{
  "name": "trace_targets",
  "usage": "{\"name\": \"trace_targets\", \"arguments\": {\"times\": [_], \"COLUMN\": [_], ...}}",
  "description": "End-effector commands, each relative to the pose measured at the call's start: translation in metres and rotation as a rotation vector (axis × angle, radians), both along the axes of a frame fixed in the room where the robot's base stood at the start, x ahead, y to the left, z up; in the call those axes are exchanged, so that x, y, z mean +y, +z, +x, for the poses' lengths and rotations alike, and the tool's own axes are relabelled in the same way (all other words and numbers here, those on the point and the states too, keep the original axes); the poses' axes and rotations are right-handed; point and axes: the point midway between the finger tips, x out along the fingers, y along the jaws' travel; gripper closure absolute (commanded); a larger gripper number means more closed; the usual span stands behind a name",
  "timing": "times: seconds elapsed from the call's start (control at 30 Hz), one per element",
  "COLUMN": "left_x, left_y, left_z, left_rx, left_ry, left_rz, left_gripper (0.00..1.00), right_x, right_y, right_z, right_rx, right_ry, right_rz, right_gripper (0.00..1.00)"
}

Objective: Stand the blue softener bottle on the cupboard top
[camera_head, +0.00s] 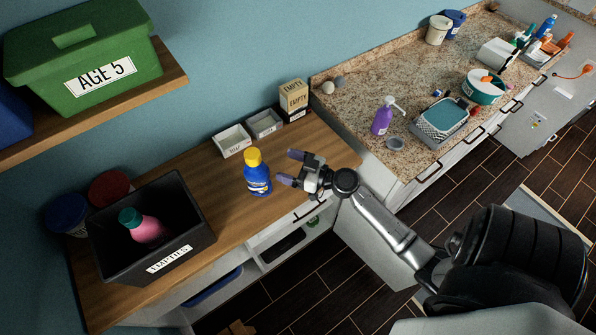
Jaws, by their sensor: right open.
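The blue softener bottle (257,181) with a yellow cap stands upright on the wooden cupboard top (222,198). My right gripper (288,167) is just to the right of the bottle. Its two fingers are spread apart and point left towards the bottle, with nothing between them. A small gap shows between the fingertips and the bottle. My left gripper is not in view.
A black bin (185,246) labelled EMPTIES, with a pink bottle in it, stands left on the wooden top. Small white trays (233,142) and a box (293,98) stand at the back. A granite counter (375,85) with a purple pump bottle (383,118) is right.

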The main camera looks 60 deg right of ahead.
Motion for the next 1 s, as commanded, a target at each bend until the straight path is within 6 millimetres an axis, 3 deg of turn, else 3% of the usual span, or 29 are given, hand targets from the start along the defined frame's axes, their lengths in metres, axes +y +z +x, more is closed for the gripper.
{"name": "trace_targets", "arguments": {"times": [0.13, 0.23, 0.37, 0.5, 0.6, 0.8, 1.0], "left_x": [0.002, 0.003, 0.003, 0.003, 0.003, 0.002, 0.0], "left_y": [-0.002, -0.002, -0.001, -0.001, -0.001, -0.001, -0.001], "left_z": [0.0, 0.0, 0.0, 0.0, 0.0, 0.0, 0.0], "left_rx": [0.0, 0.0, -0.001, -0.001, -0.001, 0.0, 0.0], "left_ry": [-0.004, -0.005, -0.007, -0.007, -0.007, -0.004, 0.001], "left_rz": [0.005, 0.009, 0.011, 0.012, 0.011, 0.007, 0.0], "left_gripper": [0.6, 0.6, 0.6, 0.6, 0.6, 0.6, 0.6], "right_x": [0.002, 0.021, 0.074, 0.134, 0.159, 0.169, 0.161], "right_y": [-0.001, -0.004, -0.021, -0.048, -0.064, -0.074, -0.067], "right_z": [-0.005, -0.011, -0.034, -0.08, -0.116, -0.176, -0.211], "right_rx": [0.006, 0.04, 0.18, 0.448, 0.661, 1.004, 1.175], "right_ry": [0.009, 0.066, 0.223, 0.37, 0.385, 0.224, 0.009], "right_rz": [-0.002, -0.016, -0.06, -0.136, -0.193, -0.273, -0.292], "right_gripper": [0.23, 0.23, 0.23, 0.23, 0.23, 0.23, 0.23]}}
